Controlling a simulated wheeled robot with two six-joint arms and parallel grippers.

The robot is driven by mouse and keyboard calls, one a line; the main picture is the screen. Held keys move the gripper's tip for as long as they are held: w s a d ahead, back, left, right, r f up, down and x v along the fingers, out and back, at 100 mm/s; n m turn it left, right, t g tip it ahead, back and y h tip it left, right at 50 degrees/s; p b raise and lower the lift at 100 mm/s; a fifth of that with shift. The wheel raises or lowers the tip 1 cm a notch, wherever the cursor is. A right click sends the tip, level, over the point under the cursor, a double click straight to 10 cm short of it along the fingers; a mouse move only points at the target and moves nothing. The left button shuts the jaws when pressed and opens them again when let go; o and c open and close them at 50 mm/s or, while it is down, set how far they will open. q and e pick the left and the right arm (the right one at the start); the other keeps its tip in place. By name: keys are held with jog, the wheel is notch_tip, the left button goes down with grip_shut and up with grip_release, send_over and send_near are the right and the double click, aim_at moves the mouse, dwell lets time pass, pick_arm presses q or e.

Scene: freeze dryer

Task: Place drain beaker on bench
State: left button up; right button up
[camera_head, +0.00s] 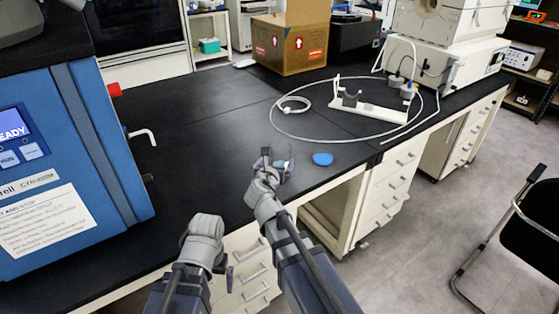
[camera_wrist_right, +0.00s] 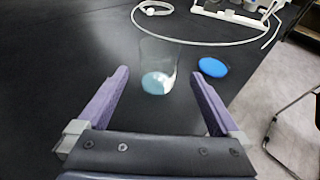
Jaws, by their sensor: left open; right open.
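The drain beaker (camera_wrist_right: 157,66) is clear glass with a little pale blue liquid at its bottom. In the right wrist view it stands upright on the black bench (camera_wrist_right: 60,70), just ahead of and between my fingertips. My right gripper (camera_wrist_right: 160,80) is open, with dark bench visible between each finger and the glass. In the head view the right gripper (camera_head: 274,163) largely hides the beaker (camera_head: 284,166). My left gripper (camera_head: 229,275) is open and empty, low in front of the bench's front edge; its fingers are mostly hidden by its wrist.
A blue disc (camera_head: 323,159) lies right of the beaker near the bench edge. A blue freeze dryer (camera_head: 80,150) with a bent white drain spout (camera_head: 146,135) stands at left. A white tube loop (camera_head: 300,138) and a white stand (camera_head: 370,108) lie behind. The bench between is clear.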

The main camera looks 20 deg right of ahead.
aim_at(283, 147)
jog(key=shift+w+d+r, duration=0.2)
jog(key=shift+w+d, duration=0.05)
jog(key=shift+w, duration=0.2)
jog(key=shift+w+d+r, duration=0.15)
jog(key=shift+w+d, duration=0.1)
jog(key=shift+w, duration=0.2)
jog(key=shift+w+d+f, duration=0.1)
jog(key=shift+w+f, duration=0.05)
jog(key=shift+w, duration=0.05)
jog(key=shift+b+x, duration=1.1)
jog(key=shift+x, duration=2.6)
jog(key=shift+a, duration=0.2)
jog(key=shift+c, duration=0.6)
jog(key=c, duration=1.2)
jog(key=shift+c, duration=0.2)
notch_tip(283, 147, up, 10)
jog(key=p, duration=1)
